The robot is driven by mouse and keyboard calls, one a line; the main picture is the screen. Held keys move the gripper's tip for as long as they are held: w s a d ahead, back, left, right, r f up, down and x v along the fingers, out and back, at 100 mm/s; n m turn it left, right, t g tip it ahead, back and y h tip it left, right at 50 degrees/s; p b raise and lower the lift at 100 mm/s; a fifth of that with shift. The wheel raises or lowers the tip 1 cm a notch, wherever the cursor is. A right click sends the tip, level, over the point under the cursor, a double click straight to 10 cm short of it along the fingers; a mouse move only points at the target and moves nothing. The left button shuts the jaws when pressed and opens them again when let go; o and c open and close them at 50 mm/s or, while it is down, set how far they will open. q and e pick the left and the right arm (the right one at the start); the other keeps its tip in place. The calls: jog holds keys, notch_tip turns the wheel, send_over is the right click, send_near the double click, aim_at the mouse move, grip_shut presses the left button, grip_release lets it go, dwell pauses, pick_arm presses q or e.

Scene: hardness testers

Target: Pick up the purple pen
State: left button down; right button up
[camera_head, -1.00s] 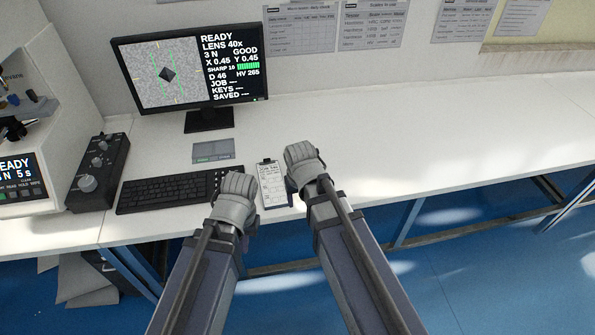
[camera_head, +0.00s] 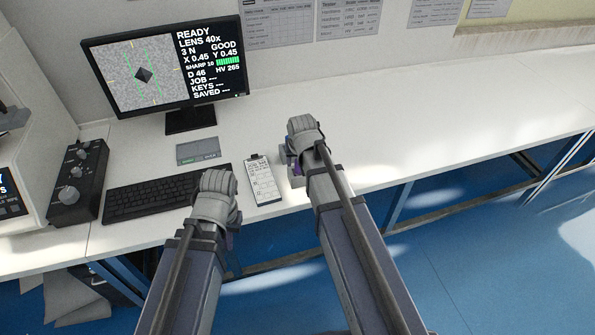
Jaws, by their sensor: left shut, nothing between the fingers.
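I cannot make out a purple pen in this view. My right gripper (camera_head: 303,130) is over the white bench, just right of the clipboard (camera_head: 262,180). Its fingers are hidden behind its own wrist, so I cannot see its opening or anything held. A small grey and purplish patch shows at its left side, and I cannot tell what it is. My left gripper (camera_head: 216,184) is shut and empty, near the bench's front edge by the right end of the keyboard (camera_head: 150,195).
A monitor (camera_head: 165,65) stands at the back left. A knobbed control box (camera_head: 76,185) and a tester (camera_head: 20,180) stand at the left. The white bench (camera_head: 430,120) is clear to the right.

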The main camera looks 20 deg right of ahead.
aim_at(298, 162)
jog(key=b+x, duration=0.4)
jog(key=x, duration=0.1)
jog(key=shift+w, duration=0.3)
jog(key=shift+r, duration=0.1)
jog(key=shift+c, duration=0.4)
grip_shut()
